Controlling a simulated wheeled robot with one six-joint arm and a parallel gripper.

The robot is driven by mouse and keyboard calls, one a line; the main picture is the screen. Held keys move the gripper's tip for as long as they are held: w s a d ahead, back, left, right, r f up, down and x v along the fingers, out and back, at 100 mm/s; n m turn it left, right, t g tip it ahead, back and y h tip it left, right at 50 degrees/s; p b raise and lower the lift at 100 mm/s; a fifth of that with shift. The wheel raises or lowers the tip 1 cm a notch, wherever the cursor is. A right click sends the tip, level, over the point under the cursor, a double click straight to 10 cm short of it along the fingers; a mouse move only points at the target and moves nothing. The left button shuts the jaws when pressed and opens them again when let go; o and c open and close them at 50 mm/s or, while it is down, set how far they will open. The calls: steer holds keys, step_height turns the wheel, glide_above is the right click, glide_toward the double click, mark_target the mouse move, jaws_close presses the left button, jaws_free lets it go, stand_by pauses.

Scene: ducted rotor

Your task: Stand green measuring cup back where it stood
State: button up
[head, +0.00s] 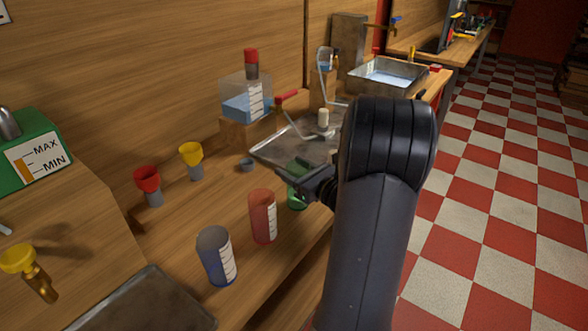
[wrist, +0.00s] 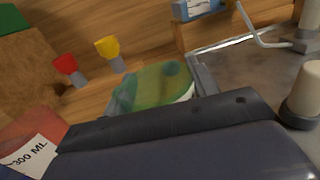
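The green measuring cup (head: 297,199) is translucent and looks upright near the bench's front edge, right of the red cup. My gripper (head: 308,184) is across its middle, with green showing above and below the fingers. In the wrist view the cup (wrist: 150,90) lies between the fingers, and one finger (wrist: 203,76) is against its right side. The gripper looks shut on the cup. The other finger is mostly hidden, and I cannot tell whether the cup's base touches the bench.
A red cup (head: 262,217) and a blue cup (head: 216,256) stand to the left along the bench. Red (head: 149,184) and yellow (head: 191,160) funnel-like pieces stand behind. A metal tray (head: 275,152) with a pale cylinder (head: 323,118) is behind the gripper.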

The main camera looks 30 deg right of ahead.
steer(key=o, duration=0.5)
steer(key=s+d, duration=0.2)
steer(key=s, duration=0.8)
steer(key=shift+s, duration=0.35)
steer(key=w, duration=0.3)
steer(key=w+a, duration=0.1)
steer(key=w, duration=0.3)
steer(key=w+a, duration=0.1)
steer(key=w, duration=0.2)
steer(key=shift+w, duration=0.15)
steer(key=shift+w+r, duration=0.1)
steer(key=shift+w, duration=0.25)
steer(key=shift+s+r+p, duration=0.15)
steer(key=shift+r+p, duration=0.15)
steer(key=shift+p, duration=0.1)
